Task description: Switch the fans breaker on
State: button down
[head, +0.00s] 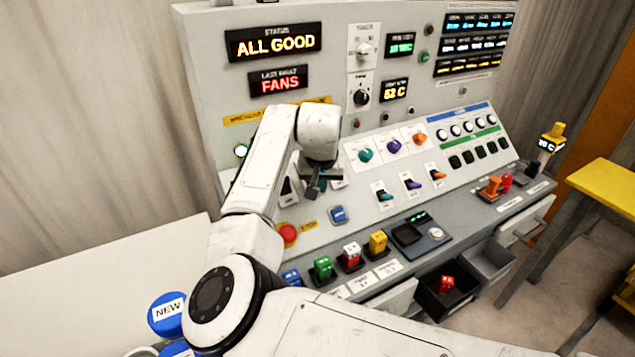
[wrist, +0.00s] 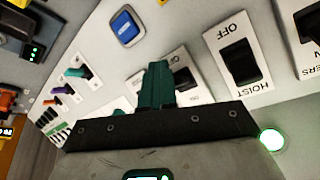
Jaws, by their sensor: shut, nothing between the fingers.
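My gripper (head: 315,187) is low over the sloped panel at the breaker row, with its fingers shut and empty. In the wrist view the closed fingertips (wrist: 157,78) are in front of a black breaker switch (wrist: 183,80) on a white plate. Its name is hidden or unreadable, so I cannot tell if it is the fans breaker, or whether the fingers touch it. Beside it stands the HOIST breaker (wrist: 239,62), and another breaker (wrist: 308,25) is cut by the picture edge. The status display (head: 273,41) reads ALL GOOD; the last-fault display (head: 279,81) reads FANS.
A blue button (head: 338,214) and a red mushroom button (head: 288,233) are close to the gripper. Coloured knobs (head: 394,146) and small coloured levers (head: 412,184) are to the right. Green, red and yellow blocks (head: 323,267) stand along the front ledge.

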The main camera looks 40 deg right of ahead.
jog(key=shift+w+r, duration=0.2)
jog(key=shift+w, duration=0.2)
jog(key=shift+w+d+f, duration=0.2)
jog(key=shift+w+d, duration=0.05)
jog(key=shift+d, duration=0.05)
jog(key=shift+s+a+r+p, duration=0.2)
jog(key=shift+s+r+p, duration=0.15)
jog(key=shift+s+p, duration=0.35)
jog(key=shift+s+a+r+p, duration=0.25)
jog(key=shift+s+r+p, duration=0.15)
jog(key=shift+s+p, duration=0.3)
jog(key=shift+s+a+r+p, duration=0.2)
jog(key=shift+s+r+p, duration=0.15)
jog(key=shift+s+p, duration=0.35)
notch_tip(320, 180, up, 7)
jog(key=s+p, duration=0.2)
jog(key=p, duration=0.5)
jog(key=shift+a, duration=0.25)
